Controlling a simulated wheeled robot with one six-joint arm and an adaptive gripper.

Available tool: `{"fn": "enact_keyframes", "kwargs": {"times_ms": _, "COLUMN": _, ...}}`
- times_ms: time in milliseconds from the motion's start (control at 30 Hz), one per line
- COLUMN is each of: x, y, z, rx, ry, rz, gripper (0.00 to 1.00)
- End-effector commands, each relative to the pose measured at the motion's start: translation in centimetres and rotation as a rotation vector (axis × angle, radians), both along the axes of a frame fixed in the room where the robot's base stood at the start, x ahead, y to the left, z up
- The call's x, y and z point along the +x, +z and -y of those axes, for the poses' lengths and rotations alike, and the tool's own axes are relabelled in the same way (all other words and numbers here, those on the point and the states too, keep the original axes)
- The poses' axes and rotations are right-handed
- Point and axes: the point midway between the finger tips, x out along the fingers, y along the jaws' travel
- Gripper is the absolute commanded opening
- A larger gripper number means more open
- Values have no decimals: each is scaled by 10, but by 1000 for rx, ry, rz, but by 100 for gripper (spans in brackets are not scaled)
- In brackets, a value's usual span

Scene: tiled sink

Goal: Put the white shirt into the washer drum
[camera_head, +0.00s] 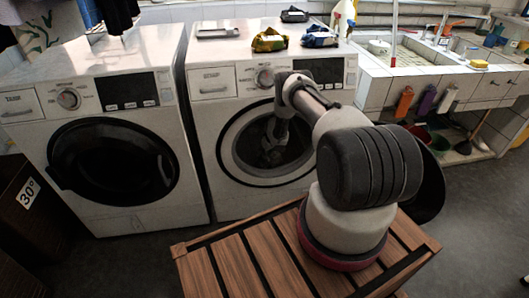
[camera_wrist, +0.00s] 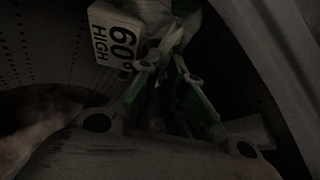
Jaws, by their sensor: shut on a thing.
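My gripper (camera_head: 272,152) reaches through the round front opening of the right washer (camera_head: 222,125). In the dark wrist view, my gripper (camera_wrist: 168,68) is inside the perforated drum (camera_wrist: 45,50), its fingers drawn together on pale, crumpled cloth. This cloth, which I take to be the white shirt (camera_wrist: 160,12), shows at the top centre, just beyond the fingertips. Its lower part and full shape are hidden by the fingers and the darkness. I cannot tell whether it touches the drum wall.
A white "60° HIGH" label (camera_wrist: 114,38) is beside the cloth. Left is a second washer (camera_head: 110,150) with a dark round door. Coloured cloths (camera_head: 270,41) lie on the right washer. A sink counter (camera_head: 385,70) stands right; a "30°" box (camera_head: 25,195) stands lower left.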

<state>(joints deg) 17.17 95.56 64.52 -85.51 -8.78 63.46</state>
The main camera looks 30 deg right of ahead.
Motion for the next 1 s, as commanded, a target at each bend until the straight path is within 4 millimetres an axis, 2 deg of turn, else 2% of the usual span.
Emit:
{"fn": "enact_keyframes", "kwargs": {"times_ms": 167, "x": -1, "y": -9, "z": 3, "rx": -1, "ry": 1, "rz": 3, "gripper": 0}}
{"fn": "enact_keyframes", "kwargs": {"times_ms": 533, "x": -1, "y": -12, "z": 4, "rx": -1, "ry": 0, "rz": 3, "gripper": 0}}
{"fn": "enact_keyframes", "kwargs": {"times_ms": 567, "x": -1, "y": -12, "z": 3, "rx": -1, "ry": 0, "rz": 3, "gripper": 15}}
{"fn": "enact_keyframes", "kwargs": {"times_ms": 667, "x": -1, "y": -12, "z": 3, "rx": -1, "ry": 0, "rz": 3, "gripper": 31}}
{"fn": "enact_keyframes", "kwargs": {"times_ms": 1000, "x": -1, "y": -10, "z": 3, "rx": -1, "ry": 1, "rz": 3, "gripper": 31}}
